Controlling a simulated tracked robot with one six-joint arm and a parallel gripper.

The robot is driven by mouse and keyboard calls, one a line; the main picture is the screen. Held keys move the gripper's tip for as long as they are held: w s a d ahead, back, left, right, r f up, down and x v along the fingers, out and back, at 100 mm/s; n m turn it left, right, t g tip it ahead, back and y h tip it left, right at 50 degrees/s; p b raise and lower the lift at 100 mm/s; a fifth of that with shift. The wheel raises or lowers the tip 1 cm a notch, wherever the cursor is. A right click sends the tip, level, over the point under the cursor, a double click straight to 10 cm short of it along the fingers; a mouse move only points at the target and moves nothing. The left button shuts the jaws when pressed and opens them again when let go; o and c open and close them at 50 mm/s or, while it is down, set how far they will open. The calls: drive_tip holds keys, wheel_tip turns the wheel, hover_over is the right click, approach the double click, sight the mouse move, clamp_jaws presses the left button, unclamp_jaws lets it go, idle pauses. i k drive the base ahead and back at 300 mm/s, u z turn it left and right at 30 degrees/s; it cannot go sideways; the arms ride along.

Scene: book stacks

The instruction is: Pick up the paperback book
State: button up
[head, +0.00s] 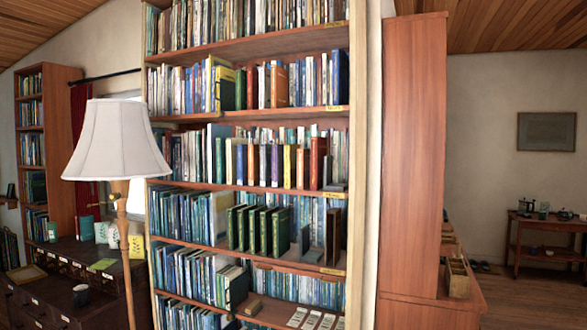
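A tall bookcase (349,150) fills the middle of the head view, with several shelves of upright books. Standing separately in front of the rows are a group of dark green books (258,230), a row of mixed-colour books (270,165) above it, and a yellow-topped book (225,88) higher up. A flat green item (103,264), perhaps a book or pad, lies on the dark cabinet at the left. I cannot tell which of these is the paperback book. My gripper is not in view.
A floor lamp with a white shade (117,140) stands before the bookcase's left side. The dark drawer cabinet (60,300) holds a cup (81,295) and containers. A tall wooden panel (412,160) stands to the right. Open floor (530,300) shows at far right before a small table (548,225).

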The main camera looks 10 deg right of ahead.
sight(291, 150)
drive_tip(key=u, duration=0.5)
drive_tip(key=i, duration=0.95)
drive_tip(key=u, duration=0.7)
drive_tip(key=i, duration=1.55)
drive_tip(key=z, duration=0.75)
drive_tip(key=i, duration=0.9)
drive_tip(key=z, duration=0.25)
